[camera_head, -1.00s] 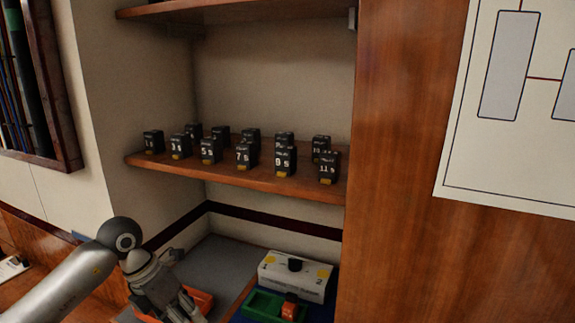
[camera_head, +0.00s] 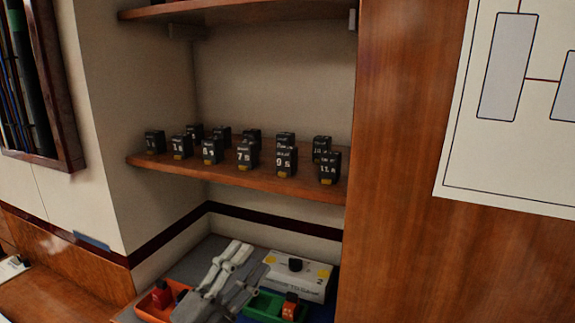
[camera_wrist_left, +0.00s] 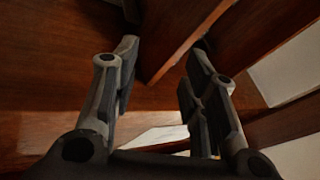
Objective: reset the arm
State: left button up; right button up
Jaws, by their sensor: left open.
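My left gripper (camera_head: 247,263) is at the bottom of the head view, with its two fingers apart and pointing up and away. It looks open and empty. In that view it overlaps the space between the orange tray (camera_head: 148,312) and the white box with a black knob (camera_head: 283,281). I cannot tell its height above the surface. In the left wrist view the open fingers (camera_wrist_left: 162,55) have nothing between them but brown wood and a pale sheet behind. My right gripper is in neither view.
Two rows of black numbered breakers (camera_head: 247,154) stand on the wooden shelf (camera_head: 225,174). A red block (camera_head: 161,294) is in the orange tray. A green tray (camera_head: 262,304) holds an orange-red block (camera_head: 290,306). A tall wood panel (camera_head: 400,160) stands at right.

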pick_arm(q)
jog(key=a+f+n+y, duration=0.9)
jog(key=n+y, duration=0.2)
jog(key=n, duration=0.1)
jog(key=s+a+f+n+g+y, duration=0.2)
jog(key=s+f+n+g, duration=0.1)
jog(key=f, duration=0.3)
jog(key=s+a+f+n+g+y, duration=0.2)
jog(key=s+a+f+n, duration=0.15)
jog(key=f, duration=0.35)
jog(key=s+d+f+n+g+h, duration=0.1)
jog(key=s+f+g, duration=0.45)
jog(key=s, duration=0.45)
jog(key=s+d+f+n+g, duration=0.1)
jog(key=s+f+g, duration=0.45)
jog(key=s, duration=0.55)
jog(key=s+f+x, duration=0.1)
jog(key=s+x, duration=0.2)
jog(key=x, duration=1)
jog(key=s+x, duration=0.2)
jog(key=x, duration=1)
jog(key=s+a+f+g, duration=0.1)
jog(key=s+a+f, duration=0.2)
jog(key=s+f, duration=1.4)
jog(key=shift+s+m, duration=0.35)
jog(key=shift+s, duration=0.05)
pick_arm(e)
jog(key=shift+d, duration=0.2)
pick_arm(q)
jog(key=shift+f, duration=0.15)
